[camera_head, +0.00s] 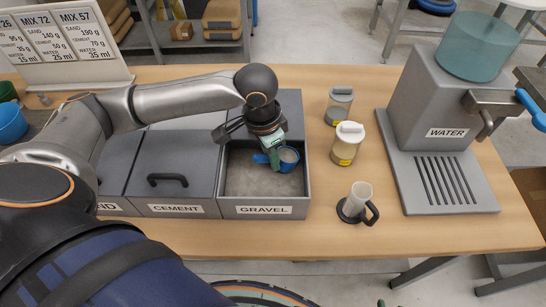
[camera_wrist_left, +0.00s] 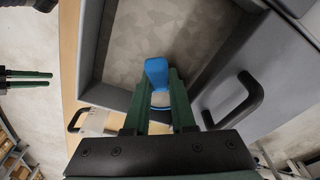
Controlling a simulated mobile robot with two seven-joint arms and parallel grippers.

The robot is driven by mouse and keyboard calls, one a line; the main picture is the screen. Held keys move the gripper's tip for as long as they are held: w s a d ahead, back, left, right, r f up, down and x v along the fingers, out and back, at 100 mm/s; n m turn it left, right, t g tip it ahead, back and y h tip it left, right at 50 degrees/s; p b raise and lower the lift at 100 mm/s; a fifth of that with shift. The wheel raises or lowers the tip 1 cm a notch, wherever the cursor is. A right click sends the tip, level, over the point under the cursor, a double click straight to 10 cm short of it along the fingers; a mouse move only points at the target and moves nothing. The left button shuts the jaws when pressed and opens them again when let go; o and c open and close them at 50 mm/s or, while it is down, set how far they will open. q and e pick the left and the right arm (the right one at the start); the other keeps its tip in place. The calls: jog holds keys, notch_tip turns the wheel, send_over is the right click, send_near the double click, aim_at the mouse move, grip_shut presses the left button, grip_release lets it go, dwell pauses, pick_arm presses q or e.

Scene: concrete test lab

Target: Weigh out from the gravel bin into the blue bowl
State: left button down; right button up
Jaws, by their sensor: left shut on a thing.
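The gravel bin (camera_head: 264,200) is uncovered, with grey gravel (camera_head: 250,180) inside. My left gripper (camera_head: 273,157) is over the bin, its jaws shut on the blue handle of a small scoop (camera_head: 289,156). The scoop's contents look grey, but I cannot tell how much it holds. The left wrist view shows the blue handle (camera_wrist_left: 157,72) between the green fingers. A blue bowl (camera_head: 10,124) is at the far left edge, partly cut off. My right gripper (camera_wrist_left: 28,79) shows at the left edge of the left wrist view, its two fingers apart and empty.
The lidded cement bin (camera_head: 170,185) is left of the gravel. Two lidded jars (camera_head: 347,145) (camera_head: 339,104) and a clear cup in a dark holder (camera_head: 357,199) stand to the right. The water dispenser (camera_head: 430,110) is beyond them. A recipe board (camera_head: 62,45) stands at back left.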

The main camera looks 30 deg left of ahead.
pick_arm(q)
jog(key=shift+s+a+r+t+h, duration=0.1)
jog(key=shift+s+r+t+h, duration=0.2)
jog(key=shift+r, duration=0.65)
jog(key=shift+a+r+t+h, duration=0.1)
jog(key=shift+r+t, duration=0.35)
jog(key=shift+r, duration=0.5)
jog(key=shift+s+a+r+t+h, duration=0.1)
jog(key=shift+s+r+t+h, duration=0.2)
jog(key=shift+r, duration=0.65)
jog(key=shift+w, duration=0.15)
jog(key=shift+d+r, duration=0.1)
jog(key=shift+d, duration=0.05)
